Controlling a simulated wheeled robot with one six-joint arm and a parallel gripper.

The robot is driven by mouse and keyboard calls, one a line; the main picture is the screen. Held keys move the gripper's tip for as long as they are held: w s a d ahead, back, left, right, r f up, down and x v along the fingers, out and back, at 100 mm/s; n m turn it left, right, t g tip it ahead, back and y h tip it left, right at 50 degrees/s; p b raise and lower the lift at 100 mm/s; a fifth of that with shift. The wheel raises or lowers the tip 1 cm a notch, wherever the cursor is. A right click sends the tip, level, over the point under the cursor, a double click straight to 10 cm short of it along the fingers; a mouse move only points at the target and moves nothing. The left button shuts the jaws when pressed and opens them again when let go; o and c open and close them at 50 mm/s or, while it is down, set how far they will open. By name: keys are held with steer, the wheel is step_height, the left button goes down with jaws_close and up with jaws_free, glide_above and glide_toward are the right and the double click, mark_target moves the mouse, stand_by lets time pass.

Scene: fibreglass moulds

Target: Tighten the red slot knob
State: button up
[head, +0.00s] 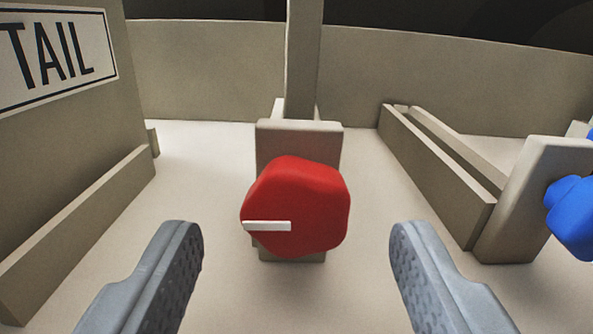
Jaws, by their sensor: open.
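The red slot knob (305,195) is in the middle of the head view, a rounded, lobed knob on the front of a beige block (299,138). A white mark (267,226) on its face runs level from the centre to the left edge. My gripper (297,235) is open. Its two grey textured fingers stand left and right of the knob in the picture, both apart from it, with nothing between them touching. The knob hides much of the block behind it.
A blue knob (572,215) on another beige block (531,200) is at the right edge. Slot rails (437,175) run back beside it. A wall with a "TAIL" sign (57,55) and a low ledge (85,235) stand left. Pale floor lies clear between.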

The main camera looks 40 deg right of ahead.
steer(key=shift+x, duration=1)
steer(key=c, duration=1)
steer(key=shift+m, duration=3)
steer(key=o, duration=1)
